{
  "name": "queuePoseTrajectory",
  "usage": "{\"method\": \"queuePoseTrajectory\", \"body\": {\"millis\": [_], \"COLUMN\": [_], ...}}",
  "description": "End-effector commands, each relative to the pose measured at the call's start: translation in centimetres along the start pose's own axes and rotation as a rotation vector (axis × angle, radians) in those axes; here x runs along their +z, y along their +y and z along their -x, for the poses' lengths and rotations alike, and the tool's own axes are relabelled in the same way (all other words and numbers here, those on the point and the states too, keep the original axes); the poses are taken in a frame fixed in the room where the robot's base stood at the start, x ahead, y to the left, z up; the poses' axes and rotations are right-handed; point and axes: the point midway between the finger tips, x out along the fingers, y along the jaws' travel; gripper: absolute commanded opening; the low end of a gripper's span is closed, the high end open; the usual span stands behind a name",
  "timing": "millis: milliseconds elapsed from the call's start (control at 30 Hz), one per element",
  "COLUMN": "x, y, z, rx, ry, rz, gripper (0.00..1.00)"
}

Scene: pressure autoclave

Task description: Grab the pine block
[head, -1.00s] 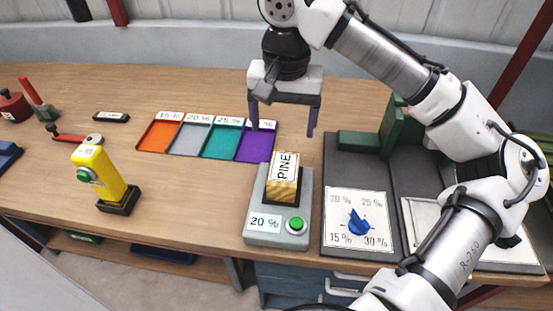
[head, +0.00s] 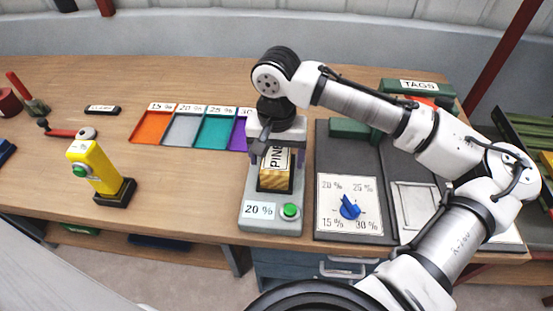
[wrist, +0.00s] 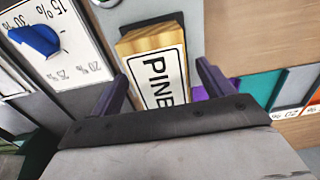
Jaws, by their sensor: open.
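The pine block (head: 274,180) is a wooden block with a white "PINE" label. It stands on a grey device with a "20 %" display (head: 259,210) and a green button. My gripper (head: 276,158) is above and around the block's top in the head view, partly covering it. In the wrist view the pine block (wrist: 156,62) lies between the two purple fingers of my open gripper (wrist: 160,88), with a gap visible on each side. Contact cannot be seen.
A dial panel with a blue knob (head: 350,206) stands just right of the device. Coloured trays, including a teal one (head: 215,132), lie behind left. A yellow post with a green button (head: 95,168) stands at left. Wood table is clear between them.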

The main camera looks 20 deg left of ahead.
Motion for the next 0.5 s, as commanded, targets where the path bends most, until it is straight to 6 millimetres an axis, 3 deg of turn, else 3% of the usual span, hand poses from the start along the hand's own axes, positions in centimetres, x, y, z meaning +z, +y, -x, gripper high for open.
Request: {"method": "queuePoseTrajectory", "body": {"millis": [133,367,500], "x": [0.02,0.00,0.00], "y": [-0.01,-0.02,-0.02], "z": [-1.18,-1.30,-1.29], "rx": [-0.001,-0.001,-0.001], "ry": [0.000,0.001,0.001], "rz": [0.001,0.001,0.001], "gripper": [0.80,0.79,0.60]}}
